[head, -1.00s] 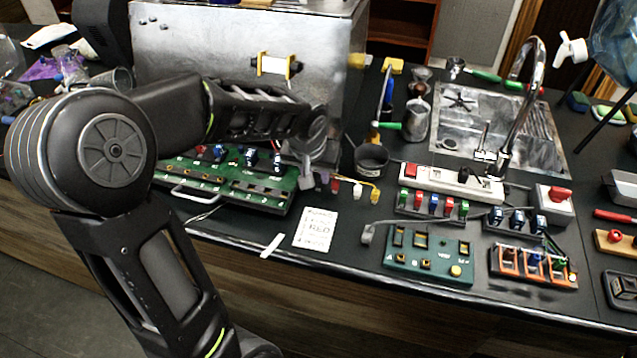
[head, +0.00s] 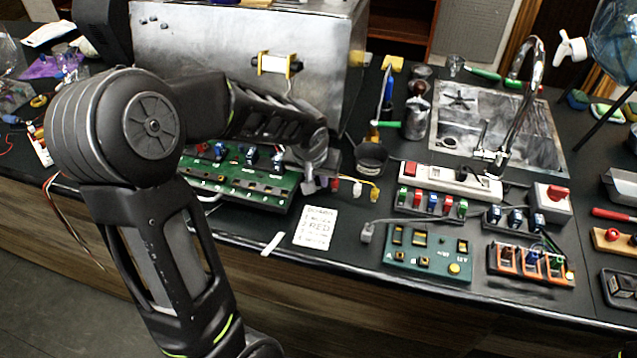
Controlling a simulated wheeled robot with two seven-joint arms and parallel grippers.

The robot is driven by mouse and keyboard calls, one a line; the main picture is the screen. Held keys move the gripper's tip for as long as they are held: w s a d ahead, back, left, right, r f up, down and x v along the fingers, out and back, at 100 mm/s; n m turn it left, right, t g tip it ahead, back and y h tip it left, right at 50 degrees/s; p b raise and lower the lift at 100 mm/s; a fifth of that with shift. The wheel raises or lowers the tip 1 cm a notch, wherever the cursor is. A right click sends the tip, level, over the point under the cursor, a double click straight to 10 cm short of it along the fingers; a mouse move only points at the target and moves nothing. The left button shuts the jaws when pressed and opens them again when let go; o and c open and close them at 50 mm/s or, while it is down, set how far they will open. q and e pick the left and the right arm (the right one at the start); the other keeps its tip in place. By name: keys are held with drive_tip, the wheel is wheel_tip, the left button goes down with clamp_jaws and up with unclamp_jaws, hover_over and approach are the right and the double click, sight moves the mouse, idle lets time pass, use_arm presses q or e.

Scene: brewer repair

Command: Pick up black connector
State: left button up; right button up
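My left gripper (head: 315,183) points down at the front right corner of the steel brewer, beside the right end of the green circuit board (head: 240,185). Its fingertips are small and dark here, and I cannot tell whether they are open or shut. Just right of them are a red connector (head: 335,184), a white one (head: 345,190) and a yellow one (head: 357,190) on short leads. I cannot make out a black connector there for certain; the gripper may hide it. A small black plug (head: 461,173) sits on the white power strip. My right gripper is not in view.
The steel brewer (head: 220,60) stands behind my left arm. A black cup (head: 371,160) is close right of the gripper. A printed card (head: 315,228) and a green switch panel (head: 428,252) lie in front. The sink (head: 470,100) is at the back right.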

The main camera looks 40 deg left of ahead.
sight(318, 179)
use_arm(q)
clamp_jaws()
drive_tip(key=shift+r, duration=0.15)
wheel_tip(318, 179, up, 10)
drive_tip(key=b, duration=0.1)
idle(0.6)
idle(0.4)
